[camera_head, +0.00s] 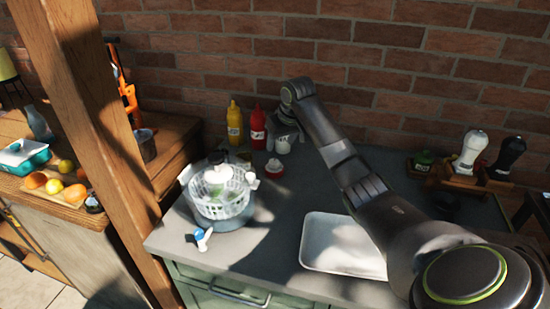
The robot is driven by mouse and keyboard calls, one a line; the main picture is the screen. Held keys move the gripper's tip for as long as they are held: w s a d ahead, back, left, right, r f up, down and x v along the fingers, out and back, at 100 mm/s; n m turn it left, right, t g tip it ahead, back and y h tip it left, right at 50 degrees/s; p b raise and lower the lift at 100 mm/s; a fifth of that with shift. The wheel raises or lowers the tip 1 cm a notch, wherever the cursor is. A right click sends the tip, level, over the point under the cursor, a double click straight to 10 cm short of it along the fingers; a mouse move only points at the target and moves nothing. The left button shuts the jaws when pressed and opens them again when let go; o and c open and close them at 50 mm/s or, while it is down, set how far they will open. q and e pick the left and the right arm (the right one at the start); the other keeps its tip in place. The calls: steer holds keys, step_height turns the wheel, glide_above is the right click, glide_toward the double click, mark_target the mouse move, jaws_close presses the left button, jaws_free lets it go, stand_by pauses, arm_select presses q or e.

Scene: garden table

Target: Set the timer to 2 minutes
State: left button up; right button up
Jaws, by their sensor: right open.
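My right arm comes in from the right and bends down at the back of the counter. My right gripper (285,143) is open, just above and behind the red and white object, apart from it as far as I can tell. Its fingertips are hard to make out. My left gripper is out of view.
A white colander (222,194) stands left of the red and white object, with a blue and white scoop (203,238) in front. Yellow (235,124) and red (258,127) bottles stand behind. A white tray (318,262) lies at front right. The counter between is clear.

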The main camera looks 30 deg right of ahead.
mark_target(274, 161)
steer(key=x, duration=0.9)
steer(key=shift+p, duration=0.3)
steer(key=shift+w+f, duration=0.1)
steer(key=shift+f, duration=0.2)
steer(key=shift+w+f, duration=0.1)
steer(key=shift+f, duration=0.15)
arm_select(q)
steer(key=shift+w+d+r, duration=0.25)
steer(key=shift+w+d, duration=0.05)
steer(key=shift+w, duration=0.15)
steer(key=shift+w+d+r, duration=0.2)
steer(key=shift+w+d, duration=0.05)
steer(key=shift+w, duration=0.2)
